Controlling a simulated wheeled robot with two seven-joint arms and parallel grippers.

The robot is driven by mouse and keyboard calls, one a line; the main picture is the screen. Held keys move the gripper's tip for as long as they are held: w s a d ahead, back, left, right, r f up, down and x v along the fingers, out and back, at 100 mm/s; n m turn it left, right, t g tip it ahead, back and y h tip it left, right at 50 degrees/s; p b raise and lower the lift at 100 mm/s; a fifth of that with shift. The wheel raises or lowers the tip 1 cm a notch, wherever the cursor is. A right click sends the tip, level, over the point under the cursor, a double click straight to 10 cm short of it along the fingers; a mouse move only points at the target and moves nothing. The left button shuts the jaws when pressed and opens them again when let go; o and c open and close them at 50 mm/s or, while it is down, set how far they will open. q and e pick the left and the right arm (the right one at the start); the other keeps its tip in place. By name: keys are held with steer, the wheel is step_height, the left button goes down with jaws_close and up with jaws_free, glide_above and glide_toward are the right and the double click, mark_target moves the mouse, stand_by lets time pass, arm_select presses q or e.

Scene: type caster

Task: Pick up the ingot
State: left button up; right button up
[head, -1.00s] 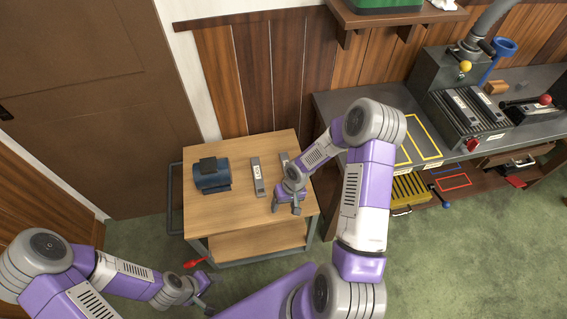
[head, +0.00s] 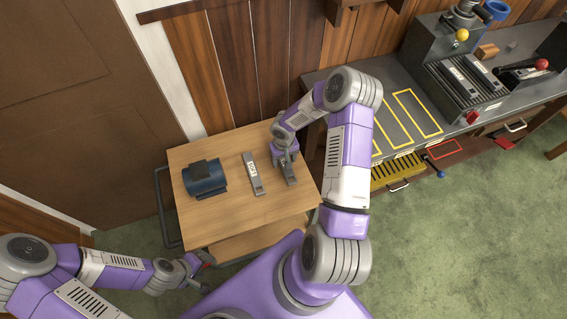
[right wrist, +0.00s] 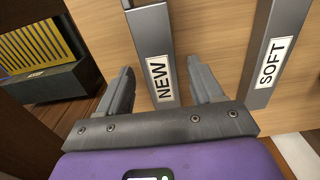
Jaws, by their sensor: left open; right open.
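Two grey bar-shaped ingots lie on a wooden cart top. The NEW ingot (right wrist: 160,80) lies between the two spread fingers of my right gripper (right wrist: 160,68) in the right wrist view, with a gap on each side. In the head view this ingot (head: 290,174) is partly hidden under my right gripper (head: 286,156). The SOFT ingot (head: 253,173) lies apart to its left in the head view; it also shows at the right of the right wrist view (right wrist: 268,60). My left gripper (head: 204,264) is open and empty, low in front of the cart.
A blue motor-like cylinder (head: 204,178) sits on the left of the cart top (head: 225,222). A grey workbench (head: 400,110) with yellow outlines, slotted block and levers stands to the right. A brown door (head: 80,100) is behind on the left.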

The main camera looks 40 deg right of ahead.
steer(key=shift+f, duration=0.3)
steer(key=shift+c, duration=0.5)
jaws_close()
stand_by(0.4)
steer(key=shift+w+r, duration=0.1)
